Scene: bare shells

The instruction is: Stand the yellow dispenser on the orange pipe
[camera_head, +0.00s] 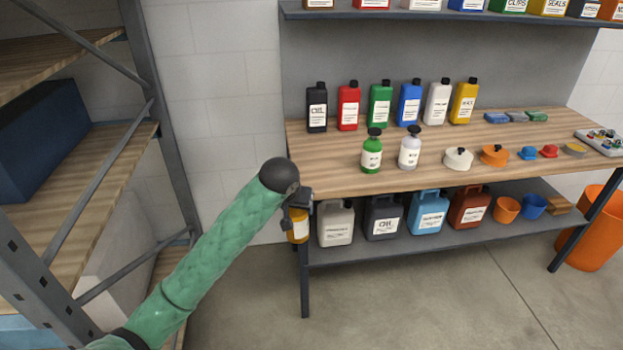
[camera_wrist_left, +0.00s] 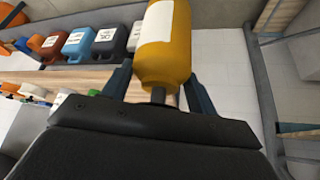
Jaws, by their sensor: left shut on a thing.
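The yellow dispenser (camera_head: 301,229) is a yellow bottle with a white label. My left gripper (camera_head: 299,206) is shut on it at the dark neck end, and it hangs below the gripper beside the bench's front left leg. In the left wrist view the yellow dispenser (camera_wrist_left: 165,50) fills the space between the two fingers of my left gripper (camera_wrist_left: 158,90). No orange pipe can be made out. A low, round orange piece with a dark knob (camera_head: 494,156) sits on the bench top. My right gripper is not in view.
The wooden bench (camera_head: 340,182) holds a row of bottles at the back. A green dispenser (camera_head: 372,153) and a white dispenser (camera_head: 409,150) stand nearer the front. Jugs stand on the lower shelf (camera_head: 345,252). A metal rack (camera_head: 150,100) is at left. The bench's front left corner is clear.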

